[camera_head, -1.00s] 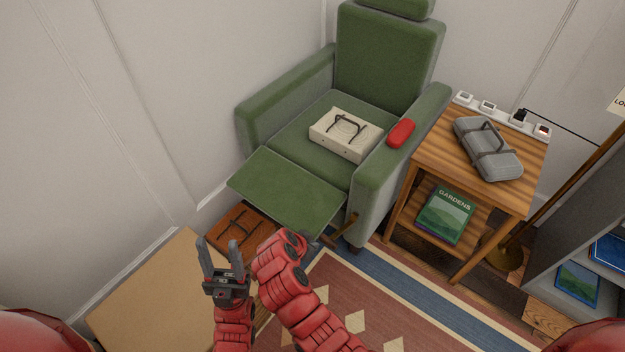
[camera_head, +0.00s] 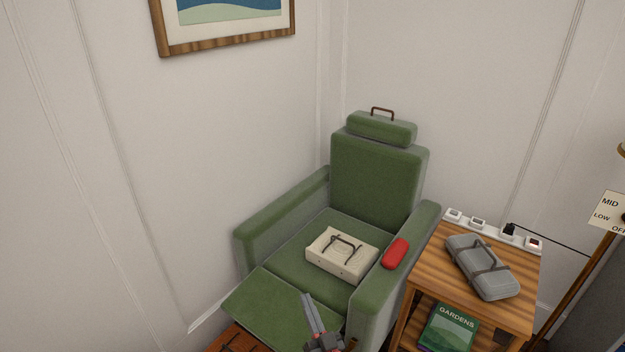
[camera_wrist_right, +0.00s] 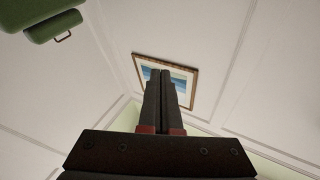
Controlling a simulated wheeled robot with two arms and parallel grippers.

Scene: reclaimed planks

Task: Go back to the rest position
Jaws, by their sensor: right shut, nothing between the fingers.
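My right gripper (camera_head: 312,316) shows at the bottom of the head view, in front of the chair's raised footrest. Its fingers are together with nothing between them. In the right wrist view the shut fingers (camera_wrist_right: 165,95) point up toward the framed picture on the wall. My left gripper is not in view.
A green armchair (camera_head: 375,180) holds a cream box (camera_head: 338,262) on its seat and a red case (camera_head: 396,253) on its arm. A wooden side table (camera_head: 432,272) at right bears a grey case (camera_head: 482,266), with a "GARDENS" book (camera_head: 450,328) below. A framed picture (camera_head: 160,40) hangs at upper left.

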